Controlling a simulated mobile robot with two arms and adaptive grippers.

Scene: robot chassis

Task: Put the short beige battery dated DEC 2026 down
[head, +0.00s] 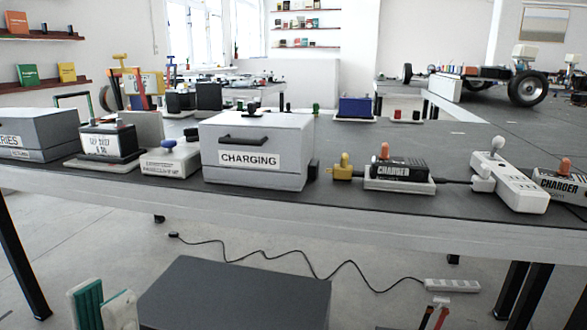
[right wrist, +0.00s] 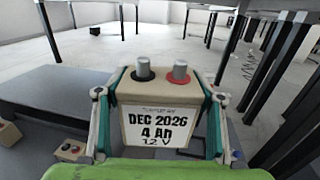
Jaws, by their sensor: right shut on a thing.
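The short beige battery (right wrist: 160,118) fills the middle of the right wrist view. Its label reads DEC 2026, 4 Ah, 12 V. Two grey terminals stand on its top, a black ring at the left one and a red ring at the right one. My right gripper (right wrist: 159,98) is shut on it, with a teal-padded finger against each side. The battery is upright; its underside is hidden. My left gripper (head: 104,307) shows at the bottom left of the head view, open and empty, below the table's front edge.
A smaller beige block (right wrist: 70,150) with terminals sits at lower left in the wrist view.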

